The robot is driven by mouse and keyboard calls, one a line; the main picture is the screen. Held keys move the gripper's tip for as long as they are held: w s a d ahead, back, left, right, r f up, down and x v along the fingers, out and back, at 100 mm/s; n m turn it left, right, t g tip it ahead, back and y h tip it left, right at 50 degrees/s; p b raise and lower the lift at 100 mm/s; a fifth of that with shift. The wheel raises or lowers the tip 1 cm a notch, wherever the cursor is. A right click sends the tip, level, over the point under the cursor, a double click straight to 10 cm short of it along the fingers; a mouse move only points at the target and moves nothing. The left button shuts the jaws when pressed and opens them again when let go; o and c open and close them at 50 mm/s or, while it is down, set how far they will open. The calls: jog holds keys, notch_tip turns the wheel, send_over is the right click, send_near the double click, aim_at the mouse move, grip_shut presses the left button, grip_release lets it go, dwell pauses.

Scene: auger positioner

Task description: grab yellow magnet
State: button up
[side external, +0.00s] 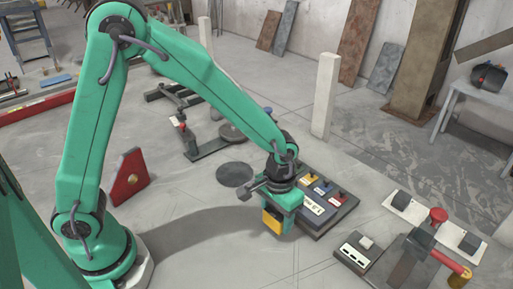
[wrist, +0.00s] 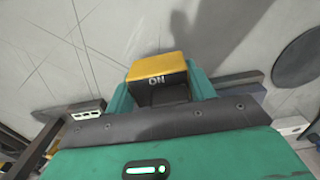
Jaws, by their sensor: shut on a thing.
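The yellow magnet (side external: 272,222) is a small block with a yellow face, held at the end of my arm in the side view. In the wrist view the yellow magnet (wrist: 158,68) has a yellow top and a dark front with the letters "ON". My gripper (side external: 279,214) is shut on it, with a green finger on each side in the wrist view (wrist: 160,92). The magnet appears to be above the floor; its underside is hidden.
A dark panel (side external: 345,211) with several coloured blocks lies right of my gripper. A control box (side external: 352,252) and a red-handled device (side external: 437,216) are further right. A white post (side external: 326,95) stands behind. A red angled plate (side external: 128,180) stands left. Floor in front is clear.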

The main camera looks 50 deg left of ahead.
jog(key=s+d+r, duration=0.6)
jog(key=s+d, duration=0.1)
jog(key=s, duration=0.2)
jog(key=shift+s+r, duration=0.2)
jog(key=shift+r, duration=0.2)
